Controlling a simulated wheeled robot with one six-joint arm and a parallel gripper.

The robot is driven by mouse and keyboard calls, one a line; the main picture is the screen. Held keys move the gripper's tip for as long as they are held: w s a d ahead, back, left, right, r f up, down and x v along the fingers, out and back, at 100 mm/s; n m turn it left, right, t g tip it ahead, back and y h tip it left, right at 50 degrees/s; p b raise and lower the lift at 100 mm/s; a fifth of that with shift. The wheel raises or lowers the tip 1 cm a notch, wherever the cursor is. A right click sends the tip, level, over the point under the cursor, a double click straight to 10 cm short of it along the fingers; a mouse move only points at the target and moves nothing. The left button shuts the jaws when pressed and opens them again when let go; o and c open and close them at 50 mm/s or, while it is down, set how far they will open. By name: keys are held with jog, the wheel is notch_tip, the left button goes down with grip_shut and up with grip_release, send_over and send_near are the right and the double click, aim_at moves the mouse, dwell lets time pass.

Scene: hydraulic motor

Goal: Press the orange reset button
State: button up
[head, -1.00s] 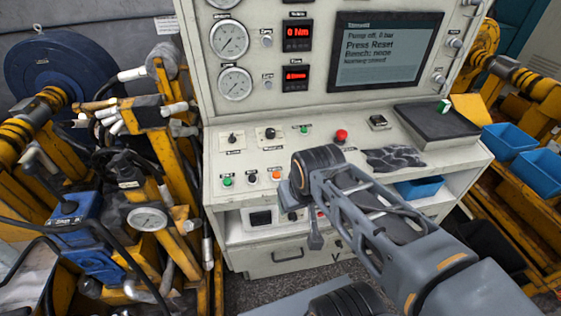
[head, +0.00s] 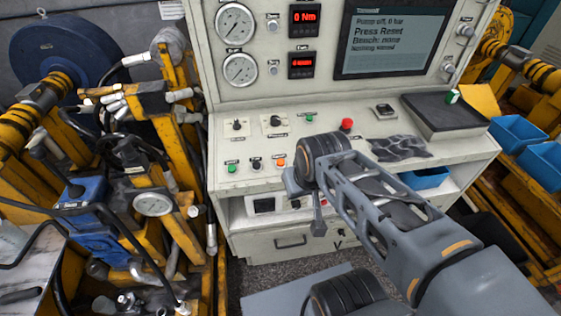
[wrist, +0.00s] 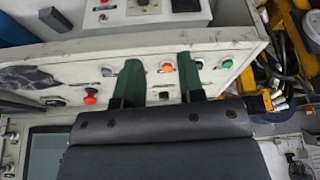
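The orange reset button (head: 281,162) is on the sloped front panel of the console, in the lower row beside a black knob. In the wrist view the orange button (wrist: 167,67) shows between the two green fingers of my gripper (wrist: 159,60). The fingers are apart with nothing between them that I can see held. The gap from the fingertips to the panel cannot be told. In the head view my arm covers most of the gripper, just right of the button.
A green button (head: 232,168) lies left in the same row; a red mushroom button (head: 347,124) is up and to the right. The screen (head: 388,43) reads "Press Reset". A dark crumpled item (head: 400,148) and a black tray (head: 443,118) lie on the panel's right side.

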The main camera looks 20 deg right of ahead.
grip_shut()
dwell(1.2)
